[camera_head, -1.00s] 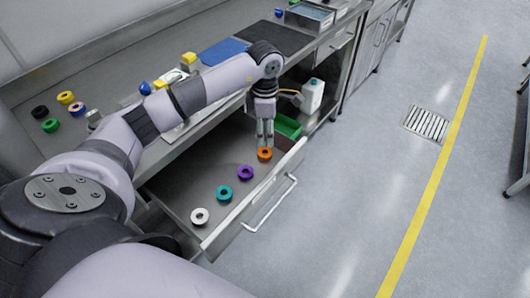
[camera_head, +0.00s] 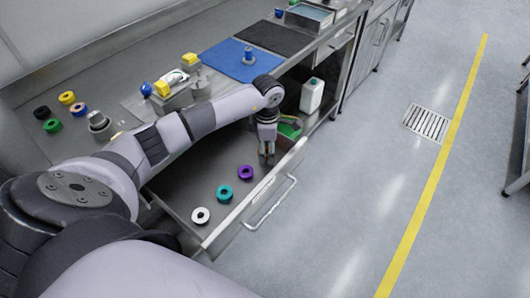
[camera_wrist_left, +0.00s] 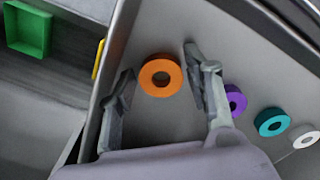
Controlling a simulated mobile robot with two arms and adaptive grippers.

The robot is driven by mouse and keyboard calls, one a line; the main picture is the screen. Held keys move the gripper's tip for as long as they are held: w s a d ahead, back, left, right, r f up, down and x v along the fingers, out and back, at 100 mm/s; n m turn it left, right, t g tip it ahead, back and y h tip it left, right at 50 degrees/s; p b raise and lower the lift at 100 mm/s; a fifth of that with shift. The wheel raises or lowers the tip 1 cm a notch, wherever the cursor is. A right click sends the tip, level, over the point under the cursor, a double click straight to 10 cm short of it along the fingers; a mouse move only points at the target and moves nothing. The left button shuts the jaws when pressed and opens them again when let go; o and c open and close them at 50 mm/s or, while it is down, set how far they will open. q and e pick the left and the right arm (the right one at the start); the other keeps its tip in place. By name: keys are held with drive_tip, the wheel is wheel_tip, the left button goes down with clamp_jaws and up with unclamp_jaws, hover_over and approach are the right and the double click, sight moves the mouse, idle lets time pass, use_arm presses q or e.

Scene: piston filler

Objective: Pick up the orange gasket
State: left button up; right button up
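The orange gasket (camera_wrist_left: 160,75) is a flat ring with a round hole, on the grey drawer floor in the left wrist view. It lies between the fingertips of my left gripper (camera_wrist_left: 160,63), which is open, with a gap visible on each side of the ring. In the head view my left gripper (camera_head: 267,161) points down over the far end of the open drawer (camera_head: 185,184) and mostly hides the orange gasket. My right gripper is in neither view.
Purple (camera_head: 245,172), teal (camera_head: 224,194) and white (camera_head: 200,215) gaskets lie in a row in the drawer. The drawer's front wall and handle (camera_head: 270,205) are close to the left gripper. A green bin (camera_wrist_left: 28,29) is beyond the drawer. More gaskets lie on the counter.

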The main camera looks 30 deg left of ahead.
use_arm(q)
drive_tip(key=c, duration=0.6)
drive_tip(key=shift+r, duration=0.1)
